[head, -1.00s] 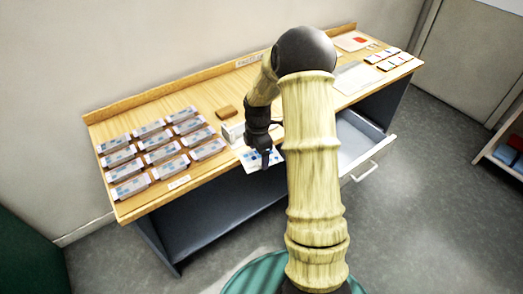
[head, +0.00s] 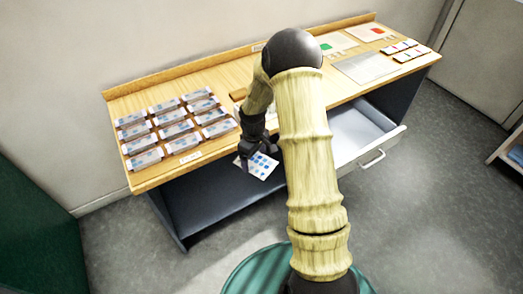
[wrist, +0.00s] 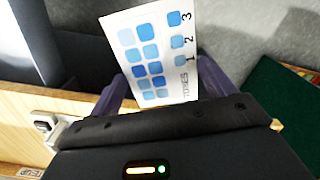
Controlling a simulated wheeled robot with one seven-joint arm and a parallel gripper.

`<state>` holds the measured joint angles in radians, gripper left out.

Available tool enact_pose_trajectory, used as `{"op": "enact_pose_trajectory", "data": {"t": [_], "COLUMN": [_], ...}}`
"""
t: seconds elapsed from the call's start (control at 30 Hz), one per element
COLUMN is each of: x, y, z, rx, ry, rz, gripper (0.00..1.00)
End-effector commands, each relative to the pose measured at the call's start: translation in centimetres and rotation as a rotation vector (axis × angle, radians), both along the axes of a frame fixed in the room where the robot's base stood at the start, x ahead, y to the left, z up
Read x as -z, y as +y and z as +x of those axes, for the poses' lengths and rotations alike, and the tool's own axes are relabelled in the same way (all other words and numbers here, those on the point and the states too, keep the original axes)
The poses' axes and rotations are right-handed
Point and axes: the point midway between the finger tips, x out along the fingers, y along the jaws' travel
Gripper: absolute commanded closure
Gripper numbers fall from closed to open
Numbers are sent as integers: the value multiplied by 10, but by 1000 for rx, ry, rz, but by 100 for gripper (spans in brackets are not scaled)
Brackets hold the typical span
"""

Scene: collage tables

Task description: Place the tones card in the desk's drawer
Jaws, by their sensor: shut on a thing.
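The tones card (head: 262,165) is white with rows of blue squares. In the wrist view the card (wrist: 151,50) shows the word TONES and the numbers 1, 2, 3. My gripper (head: 246,160) is shut on the card and holds it tilted, just off the desk's front edge. The desk's drawer (head: 350,135) is pulled open to the right of the card, partly behind my arm. Its inside looks pale and empty where it shows. The desk (head: 225,80) has a wooden top.
Several card stacks (head: 170,128) stand in rows on the desk's left. A clear sheet (head: 366,68), papers and small cards (head: 410,50) lie on the right. The drawer handle (head: 374,159) sticks out in front. The floor (head: 440,180) at right is clear.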

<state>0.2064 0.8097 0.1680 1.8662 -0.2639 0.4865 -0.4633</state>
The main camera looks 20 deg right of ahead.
Motion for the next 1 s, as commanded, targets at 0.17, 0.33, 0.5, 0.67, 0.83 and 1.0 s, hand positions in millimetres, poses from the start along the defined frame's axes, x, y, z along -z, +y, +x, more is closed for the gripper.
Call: {"op": "enact_pose_trajectory", "data": {"t": [0.17, 0.33, 0.5, 0.67, 0.83, 1.0], "x": [16, 28, 34, 34, 34, 34], "y": [19, 34, 41, 41, 40, 43], "z": [-2, -3, -4, -4, -4, -4], "rx": [261, 485, 599, 613, 613, 607], "ry": [3, 2, 1, 0, 0, 0], "rz": [1, 0, 1, 1, 1, 1], "gripper": [39, 39, 39, 39, 39, 39]}}
